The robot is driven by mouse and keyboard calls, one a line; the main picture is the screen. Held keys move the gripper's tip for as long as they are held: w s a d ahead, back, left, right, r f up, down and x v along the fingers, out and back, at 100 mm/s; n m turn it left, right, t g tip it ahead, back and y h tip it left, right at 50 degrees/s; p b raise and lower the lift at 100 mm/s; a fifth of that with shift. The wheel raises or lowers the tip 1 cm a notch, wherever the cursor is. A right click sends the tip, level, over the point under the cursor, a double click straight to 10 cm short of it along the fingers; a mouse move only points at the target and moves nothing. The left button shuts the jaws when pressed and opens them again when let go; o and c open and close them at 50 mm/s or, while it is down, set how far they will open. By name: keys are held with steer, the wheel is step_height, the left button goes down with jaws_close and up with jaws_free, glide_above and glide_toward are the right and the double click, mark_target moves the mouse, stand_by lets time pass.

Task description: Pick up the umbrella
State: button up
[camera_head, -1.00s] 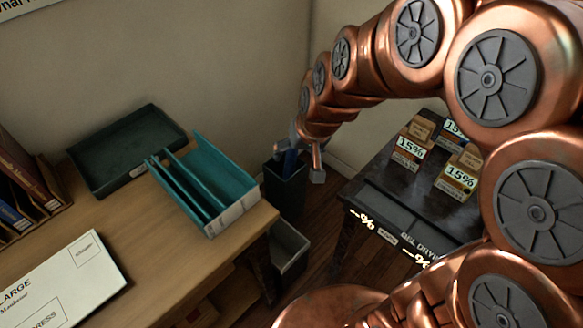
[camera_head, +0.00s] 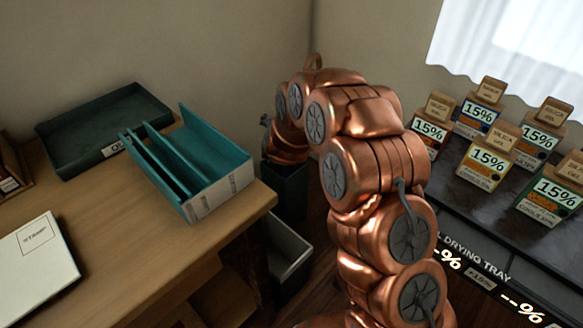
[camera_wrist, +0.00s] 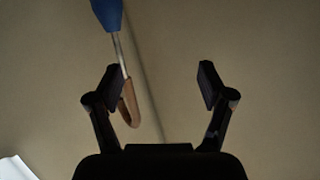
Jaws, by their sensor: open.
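The umbrella (camera_wrist: 107,14) shows in the wrist view with a blue body at the top, a thin metal shaft and a brown hooked handle (camera_wrist: 130,107). My gripper (camera_wrist: 159,84) is open there, with the handle beside the left finger, within the gap as seen in the picture. Whether they touch, and how far apart they are in depth, I cannot tell. In the head view my gripper (camera_head: 265,135) is partly hidden by my arm, above the dark bin (camera_head: 290,195).
A wooden desk (camera_head: 110,215) at left holds a teal divider (camera_head: 215,165), a dark tray (camera_head: 105,130) and an envelope (camera_head: 35,265). A grey bin (camera_head: 288,255) stands by the desk.

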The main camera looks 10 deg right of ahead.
steer(key=w+d+f+m+t+h+b, duration=0.1)
steer(key=d+f+h+b, duration=0.1)
steer(key=f, duration=0.3)
steer(key=w+d+f+t+h+b, duration=0.1)
steer(key=d+f+t+h+b, duration=0.15)
steer(key=f, duration=0.25)
steer(key=b+x, duration=0.2)
steer(key=x, duration=0.6)
steer(key=shift+d+b, duration=0.3)
steer(key=shift+d, duration=0.1)
jaws_close()
